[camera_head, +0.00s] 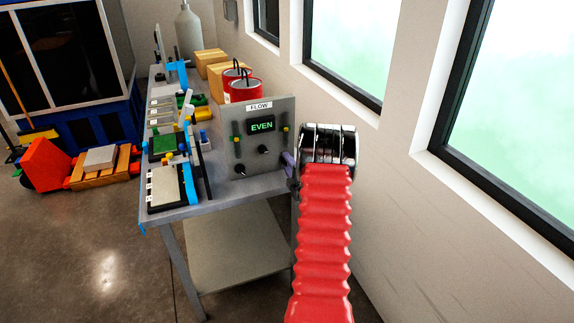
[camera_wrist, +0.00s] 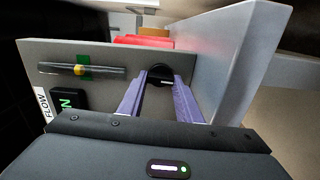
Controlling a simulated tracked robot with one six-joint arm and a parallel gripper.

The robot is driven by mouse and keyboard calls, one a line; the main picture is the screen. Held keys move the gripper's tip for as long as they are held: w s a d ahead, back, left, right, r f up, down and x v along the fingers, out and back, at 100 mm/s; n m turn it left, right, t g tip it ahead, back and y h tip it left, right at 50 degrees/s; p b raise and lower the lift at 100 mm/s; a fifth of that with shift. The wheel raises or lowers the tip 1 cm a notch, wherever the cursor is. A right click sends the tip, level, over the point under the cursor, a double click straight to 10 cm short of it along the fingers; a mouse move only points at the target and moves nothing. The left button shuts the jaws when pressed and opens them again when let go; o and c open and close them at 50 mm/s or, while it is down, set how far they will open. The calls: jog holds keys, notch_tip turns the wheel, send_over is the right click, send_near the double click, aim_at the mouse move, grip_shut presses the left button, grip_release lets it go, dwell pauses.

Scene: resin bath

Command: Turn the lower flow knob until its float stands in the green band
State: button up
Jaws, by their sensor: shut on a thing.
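The grey flow panel (camera_head: 257,106) stands at the near end of the bench, its green display (camera_head: 262,126) reading EVEN. It has a left gauge (camera_head: 237,140) and a right gauge (camera_head: 285,138). A dark knob (camera_head: 240,169) is below the left gauge, and another (camera_head: 263,149) is near the middle. My gripper (camera_head: 288,162) is at the panel's lower right. In the wrist view its purple fingers close on a black knob (camera_wrist: 160,74) in line with the right gauge. That gauge's yellow float (camera_wrist: 78,70) overlaps the green band (camera_wrist: 85,60), near its upper edge.
The windowed wall (camera_head: 400,160) is close on the right. Floor in front is clear.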

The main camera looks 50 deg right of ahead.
jog(key=shift+w+a+f+n, duration=0.15)
jog(key=shift+a+f+n, duration=0.1)
jog(key=shift+n, duration=0.45)
jog(key=o, duration=0.7)
jog(key=shift+c, duration=0.2)
jog(key=o, duration=0.4)
jog(key=shift+d+r, duration=0.15)
jog(key=v, duration=1.4)
jog(key=shift+d, duration=0.1)
jog(key=shift+c, duration=0.5)
